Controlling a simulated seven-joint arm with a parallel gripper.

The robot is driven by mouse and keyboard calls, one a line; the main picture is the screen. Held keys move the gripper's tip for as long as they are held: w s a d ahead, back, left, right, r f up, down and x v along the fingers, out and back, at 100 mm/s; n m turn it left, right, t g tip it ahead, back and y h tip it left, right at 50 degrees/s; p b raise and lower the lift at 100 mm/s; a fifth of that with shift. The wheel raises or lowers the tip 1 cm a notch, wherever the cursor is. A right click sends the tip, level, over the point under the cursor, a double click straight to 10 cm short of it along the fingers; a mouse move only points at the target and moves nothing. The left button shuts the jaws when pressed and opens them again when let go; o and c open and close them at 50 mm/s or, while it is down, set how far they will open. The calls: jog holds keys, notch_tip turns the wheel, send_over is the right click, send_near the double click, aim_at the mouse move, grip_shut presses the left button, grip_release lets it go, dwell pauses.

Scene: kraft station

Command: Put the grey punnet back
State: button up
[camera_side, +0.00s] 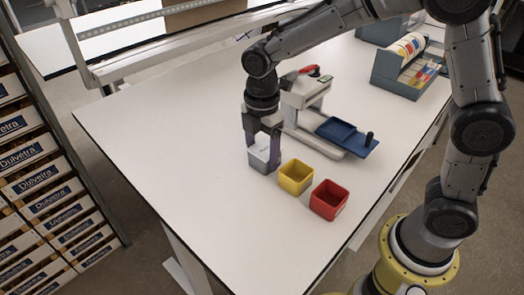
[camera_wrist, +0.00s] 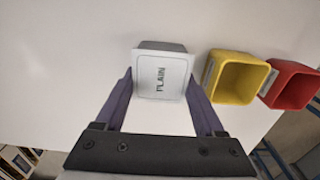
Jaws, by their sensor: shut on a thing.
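The grey punnet (camera_side: 262,158) is between the two fingers of my gripper (camera_side: 263,146), which is shut on it. In the wrist view the punnet (camera_wrist: 160,60) shows a pale face lettered "PLAIN", with a finger of my gripper (camera_wrist: 160,88) at each side. The punnet looks upright, at the left end of a row with a yellow punnet (camera_side: 295,178) and a red punnet (camera_side: 328,200). I cannot tell whether its base touches the table.
A pale machine (camera_side: 298,110) with a red lever and a blue tray (camera_side: 347,137) stands just behind the punnets. A grey-blue rack (camera_side: 395,78) stands at the back right. The white table (camera_side: 165,150) is clear to the left and in front.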

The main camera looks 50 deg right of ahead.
jog(key=o, duration=1.5)
jog(key=shift+c, duration=0.2)
notch_tip(320, 180, up, 8)
